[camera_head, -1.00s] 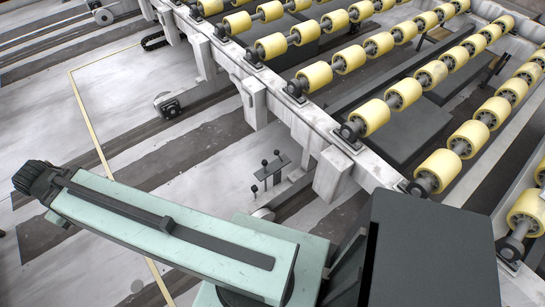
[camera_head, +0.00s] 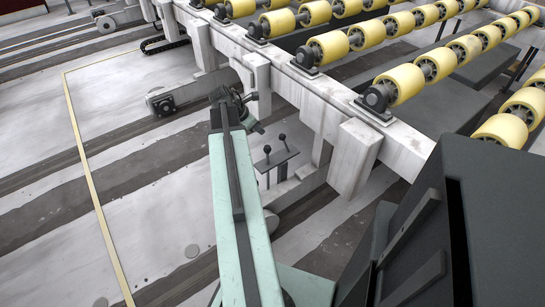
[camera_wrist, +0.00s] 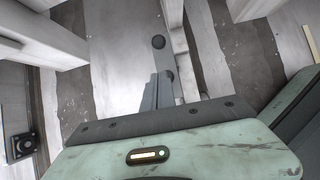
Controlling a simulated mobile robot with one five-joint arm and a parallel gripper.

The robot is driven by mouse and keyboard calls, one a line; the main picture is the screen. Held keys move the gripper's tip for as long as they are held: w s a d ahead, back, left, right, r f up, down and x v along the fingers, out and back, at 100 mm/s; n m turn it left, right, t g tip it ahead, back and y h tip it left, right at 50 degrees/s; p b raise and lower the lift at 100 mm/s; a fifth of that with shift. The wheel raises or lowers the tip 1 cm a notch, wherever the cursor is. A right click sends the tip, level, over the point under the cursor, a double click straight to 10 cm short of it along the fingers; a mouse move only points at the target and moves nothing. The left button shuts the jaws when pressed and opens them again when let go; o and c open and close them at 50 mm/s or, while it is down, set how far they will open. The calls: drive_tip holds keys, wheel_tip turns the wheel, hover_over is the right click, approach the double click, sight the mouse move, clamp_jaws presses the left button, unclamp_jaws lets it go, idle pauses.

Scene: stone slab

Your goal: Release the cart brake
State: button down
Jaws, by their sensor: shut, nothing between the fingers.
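Slim upright levers with black round knobs (camera_head: 267,149) stand on a small grey bracket (camera_head: 276,161) below the white frame of the roller conveyor in the head view. Two knobs are clear there; which lever is the cart brake cannot be told. My gripper (camera_head: 250,112) is at the end of my pale green arm, up and left of the levers in the picture, and looks apart from them. It is shut and empty.
The white conveyor frame (camera_head: 290,88) with yellow rollers (camera_head: 327,47) runs along the right. White legs (camera_head: 355,160) stand close beside the levers. A grey motor unit (camera_head: 165,100) sits to the left. The striped floor at left, with a yellow line (camera_head: 88,175), is clear.

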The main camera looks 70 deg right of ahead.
drive_tip(key=shift+s+d+f, duration=0.15)
drive_tip(key=shift+s+d, duration=0.25)
drive_tip(key=shift+s, duration=0.25)
drive_tip(key=b, duration=0.8)
approach(285, 143)
wheel_tip(285, 143, down, 3)
drive_tip(key=w, duration=0.1)
drive_tip(key=shift+s, duration=0.2)
